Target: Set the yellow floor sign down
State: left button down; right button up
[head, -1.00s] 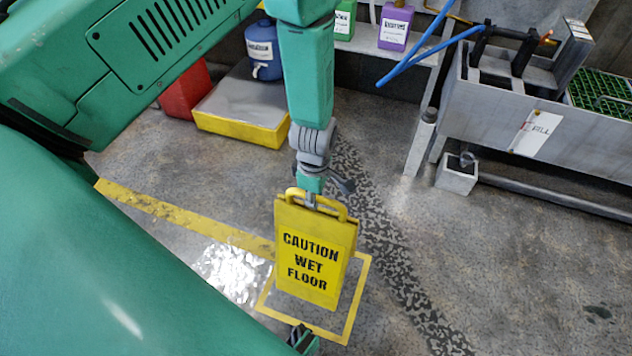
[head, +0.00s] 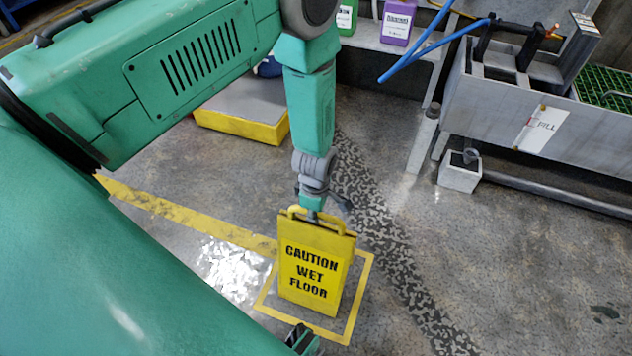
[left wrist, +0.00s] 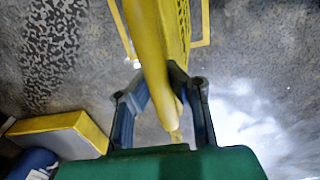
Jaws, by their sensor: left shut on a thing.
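The yellow floor sign (head: 311,273) reads "CAUTION WET FLOOR" and hangs upright below my left gripper (head: 312,213). The gripper is shut on the handle at its top. The sign's lower edge appears inside the yellow outlined square (head: 356,299) on the floor; I cannot tell whether it touches the floor. In the left wrist view the gripper fingers (left wrist: 160,105) close around the yellow handle (left wrist: 150,50). At the bottom edge of the head view, a small dark part (head: 301,340) that may be my right gripper shows, too little to read.
A yellow-rimmed grey platform (head: 240,125) stands behind on the left. A metal trough (head: 540,130) and a small grey block (head: 459,172) stand at the right. A wet, shiny patch (head: 228,268) lies left of the square. The floor to the right is mostly clear.

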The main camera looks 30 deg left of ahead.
pick_arm(q)
jog(key=c, duration=1.7)
grip_release()
notch_tip(320, 180, up, 12)
jog(key=p, duration=0.4)
jog(key=s+m, duration=0.7)
jog(key=s+f+m, duration=0.1)
jog(key=s+m, duration=0.6)
jog(key=s, duration=0.1)
jog(key=s+a+f+m, duration=0.1)
jog(key=s+m, duration=0.6)
jog(key=shift+s+t, duration=0.3)
